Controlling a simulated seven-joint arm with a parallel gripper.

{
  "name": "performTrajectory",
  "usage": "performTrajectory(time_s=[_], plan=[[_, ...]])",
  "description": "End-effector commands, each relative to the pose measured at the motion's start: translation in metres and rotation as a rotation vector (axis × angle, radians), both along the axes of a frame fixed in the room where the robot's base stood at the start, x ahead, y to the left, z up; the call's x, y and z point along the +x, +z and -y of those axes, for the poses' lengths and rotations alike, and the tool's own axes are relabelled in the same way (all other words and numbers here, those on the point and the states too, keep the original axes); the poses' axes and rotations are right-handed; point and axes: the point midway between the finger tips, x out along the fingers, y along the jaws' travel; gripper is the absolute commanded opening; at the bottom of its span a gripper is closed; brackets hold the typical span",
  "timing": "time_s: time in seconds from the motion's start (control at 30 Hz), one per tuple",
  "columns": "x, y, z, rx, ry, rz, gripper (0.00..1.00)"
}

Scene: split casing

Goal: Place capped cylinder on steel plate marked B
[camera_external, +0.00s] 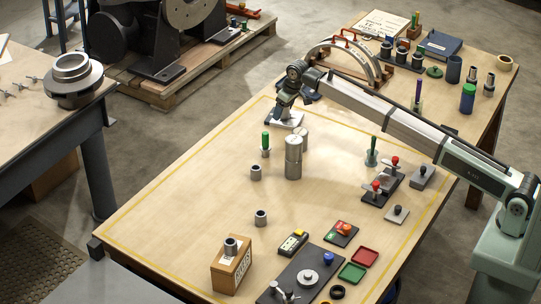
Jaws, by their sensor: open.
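A tall metal cylinder (293,160) with a lid-like top stands upright near the middle of the table. It looks like the capped cylinder. My gripper (286,114) points down over a light metal plate (273,121) behind the cylinders. It is open and apart from both cylinders. The gripper hides much of the plate, and I cannot read any B on it. A small grey plate with a black knob (397,215) lies at the right; no letter is readable there either.
A green-topped holder (265,143) and two short metal rings (256,172) (261,217) stand left of the cylinders. Red-knobbed clamps (376,190) stand at the right. The left-centre tabletop is clear.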

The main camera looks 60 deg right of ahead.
Motion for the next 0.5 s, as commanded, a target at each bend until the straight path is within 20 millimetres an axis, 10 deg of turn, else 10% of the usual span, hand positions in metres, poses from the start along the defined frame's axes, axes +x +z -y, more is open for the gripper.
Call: performTrajectory(time_s=[0.5], plan=[[-0.020, 0.067, 0.000, 0.000, 0.000, 0.002, 0.76]])
